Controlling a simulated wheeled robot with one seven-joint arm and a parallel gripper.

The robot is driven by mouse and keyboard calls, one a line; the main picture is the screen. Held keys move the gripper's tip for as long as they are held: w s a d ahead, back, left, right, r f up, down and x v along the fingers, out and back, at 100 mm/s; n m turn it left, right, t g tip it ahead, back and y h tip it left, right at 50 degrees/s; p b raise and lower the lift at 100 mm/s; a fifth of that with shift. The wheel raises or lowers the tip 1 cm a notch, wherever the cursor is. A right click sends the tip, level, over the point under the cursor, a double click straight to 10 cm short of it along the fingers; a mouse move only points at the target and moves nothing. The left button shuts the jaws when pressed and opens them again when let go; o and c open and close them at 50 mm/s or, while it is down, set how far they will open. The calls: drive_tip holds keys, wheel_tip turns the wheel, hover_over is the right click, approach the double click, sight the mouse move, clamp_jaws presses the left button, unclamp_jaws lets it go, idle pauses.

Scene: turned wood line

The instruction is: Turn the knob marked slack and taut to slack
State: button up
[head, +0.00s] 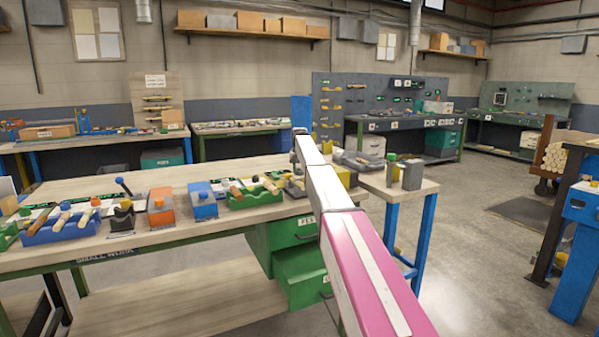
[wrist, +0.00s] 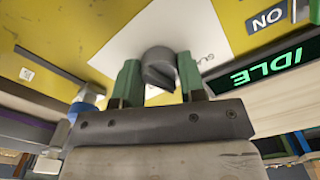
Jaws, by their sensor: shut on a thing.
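In the wrist view a dark grey round knob (wrist: 157,67) sits on a white label plate (wrist: 190,35) on a yellow panel (wrist: 205,12). My gripper (wrist: 158,80) has its two green fingers on either side of the knob and is shut on it. Part of the plate's lettering shows to the right of the knob, upside down and only partly readable. Which way the knob points cannot be told for sure. In the head view my arm reaches over the workbench and hides the knob and my gripper.
A green display (wrist: 265,75) reading IDLE and an ON label (wrist: 268,18) are right of the knob. In the head view the bench (head: 150,255) holds a green tray (head: 255,196), a blue box (head: 202,201) and an orange box (head: 161,206). Open floor (head: 480,270) lies to the right.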

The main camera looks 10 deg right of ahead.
drive_tip(key=n, duration=0.6)
drive_tip(key=shift+n, duration=0.4)
idle(0.3)
drive_tip(key=o, duration=0.9)
drive_tip(key=shift+r, duration=0.1)
wheel_tip(320, 180, up, 11)
drive_tip(key=shift+f, duration=0.15)
